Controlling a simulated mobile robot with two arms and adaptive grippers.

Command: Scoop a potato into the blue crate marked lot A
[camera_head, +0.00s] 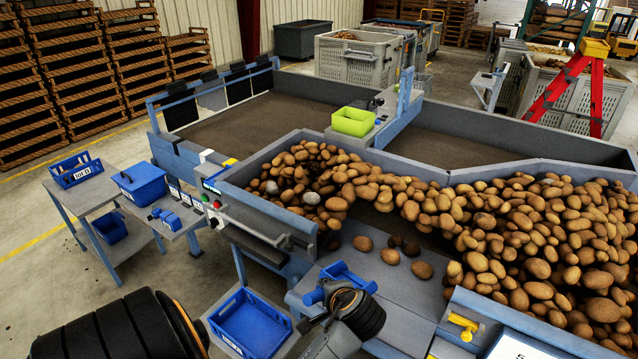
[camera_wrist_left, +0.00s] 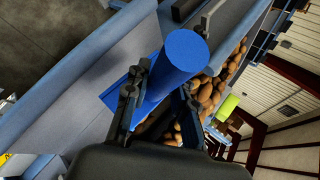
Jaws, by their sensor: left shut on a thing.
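My left gripper (camera_head: 338,294) is shut on a blue scoop (camera_head: 345,272) at the front edge of the grader's grey shelf. In the left wrist view the gripper (camera_wrist_left: 160,103) has its fingers on either side of the scoop's thick blue round part (camera_wrist_left: 184,52). I cannot see whether the scoop holds anything. Several loose potatoes, such as this one (camera_head: 390,256), lie on the shelf just beyond the scoop. A large potato heap (camera_head: 530,235) fills the bed behind. A blue crate (camera_head: 272,340) with a white label stands low at front; its label is too small to read surely. My right gripper is out of view.
A side table (camera_head: 97,197) at left holds another labelled blue crate (camera_head: 75,170); a lidded blue box (camera_head: 139,181) stands beside it. The grader's side wall (camera_head: 275,207) rises left of the heap. A lime-green bin (camera_head: 352,121) sits on the grader. A yellow handle (camera_head: 463,322) is at right.

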